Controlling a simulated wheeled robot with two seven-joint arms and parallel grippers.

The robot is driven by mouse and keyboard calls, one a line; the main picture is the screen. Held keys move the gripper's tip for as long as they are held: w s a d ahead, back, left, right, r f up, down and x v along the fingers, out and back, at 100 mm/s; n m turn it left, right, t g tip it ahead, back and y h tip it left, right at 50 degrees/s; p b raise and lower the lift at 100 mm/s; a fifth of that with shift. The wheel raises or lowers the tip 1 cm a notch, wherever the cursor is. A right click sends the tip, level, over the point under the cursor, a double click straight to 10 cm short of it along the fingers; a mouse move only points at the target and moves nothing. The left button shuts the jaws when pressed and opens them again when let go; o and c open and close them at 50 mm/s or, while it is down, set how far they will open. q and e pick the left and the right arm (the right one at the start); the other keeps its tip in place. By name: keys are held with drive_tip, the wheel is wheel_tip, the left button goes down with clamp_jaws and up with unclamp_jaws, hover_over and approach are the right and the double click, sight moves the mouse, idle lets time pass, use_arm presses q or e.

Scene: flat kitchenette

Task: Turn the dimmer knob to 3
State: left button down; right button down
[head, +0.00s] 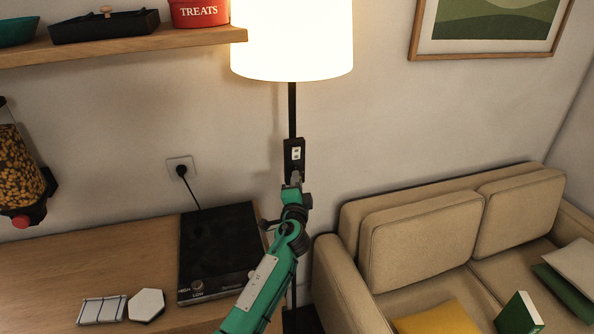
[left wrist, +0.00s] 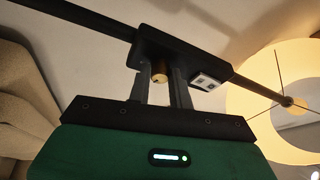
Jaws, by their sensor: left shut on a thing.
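The dimmer is a black box (head: 289,148) on the pole of the lit floor lamp. A small white label or display shows on it, but I cannot read its marks. My left gripper (head: 294,177) reaches up to the lower part of the box. In the left wrist view the brass dimmer knob (left wrist: 159,73) sits between the two fingers of my left gripper (left wrist: 162,85), which is shut on it. The box (left wrist: 172,50) is just beyond the fingertips. The knob is hidden in the head view. My right gripper is not in view.
The glowing lampshade (head: 292,40) hangs above the box. A beige sofa (head: 420,240) stands to the right. A wooden counter (head: 75,265) with a black hotplate (head: 218,245) is at the left, below a shelf (head: 130,45). The wall around the dimmer is clear.

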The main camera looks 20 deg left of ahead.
use_arm(q)
drive_tip(key=shift+r+m+g+h+p, duration=0.15)
drive_tip(key=shift+m+g+p, duration=0.4)
drive_tip(key=shift+m+p, duration=1.45)
drive_tip(key=shift+m+g+h+p, duration=0.1)
drive_tip(key=shift+m+g+p, duration=0.7)
drive_tip(key=shift+p, duration=2.1)
drive_tip(key=shift+r+m+g+h+p, duration=0.15)
drive_tip(key=shift+m+g+p, duration=0.2)
drive_tip(key=shift+m+p, duration=1.75)
drive_tip(key=shift+n+p, duration=0.35)
drive_tip(key=shift+n, duration=0.05)
drive_tip(key=shift+f, duration=0.1)
drive_tip(key=c, duration=1.3)
unclamp_jaws()
drive_tip(key=b+v, duration=0.3)
drive_tip(key=v, duration=1.1)
